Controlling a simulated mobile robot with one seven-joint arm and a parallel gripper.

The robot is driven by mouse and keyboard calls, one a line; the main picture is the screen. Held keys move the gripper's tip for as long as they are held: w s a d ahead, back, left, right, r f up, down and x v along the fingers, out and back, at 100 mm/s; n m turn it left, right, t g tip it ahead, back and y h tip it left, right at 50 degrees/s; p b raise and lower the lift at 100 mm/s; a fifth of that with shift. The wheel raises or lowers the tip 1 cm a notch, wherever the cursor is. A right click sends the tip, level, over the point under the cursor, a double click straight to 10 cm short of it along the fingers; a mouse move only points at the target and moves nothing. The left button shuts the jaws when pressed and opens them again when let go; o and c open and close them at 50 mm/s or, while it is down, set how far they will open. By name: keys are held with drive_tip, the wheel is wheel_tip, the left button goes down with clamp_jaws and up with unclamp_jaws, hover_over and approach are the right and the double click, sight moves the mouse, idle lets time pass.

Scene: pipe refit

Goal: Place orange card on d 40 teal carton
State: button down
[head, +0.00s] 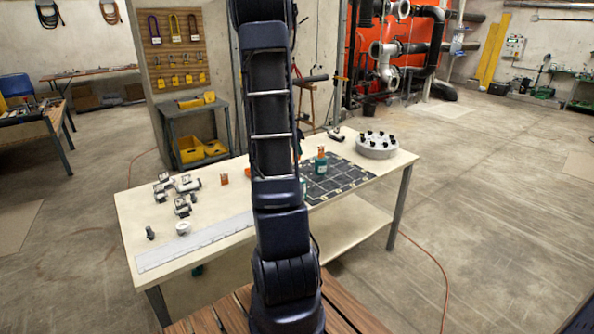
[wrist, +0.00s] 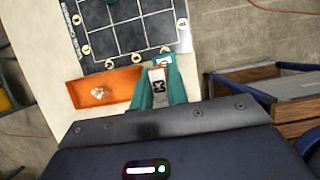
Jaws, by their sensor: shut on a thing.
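In the wrist view the orange card (wrist: 105,88), with a pale mark on it, sticks out to the left from my gripper (wrist: 160,76). The teal fingers are shut on it; the grip itself is hard to make out. In the head view my own arm hides the gripper and the held card. A teal carton (head: 321,169) with an orange top part stands on the dark gridded mat (head: 345,172). A bit of teal (wrist: 122,2) shows at the top edge of the wrist view, over the mat. I cannot read the carton's size.
The pale table (head: 133,223) carries a long ruler (head: 195,241), grey fittings (head: 182,185) and a small orange item (head: 224,179) on the left. A round grey flange with black knobs (head: 376,147) stands at the back right. The mat's front right is clear.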

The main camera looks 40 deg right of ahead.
drive_tip(key=shift+f, duration=4.8)
drive_tip(key=c, duration=1.4)
unclamp_jaws()
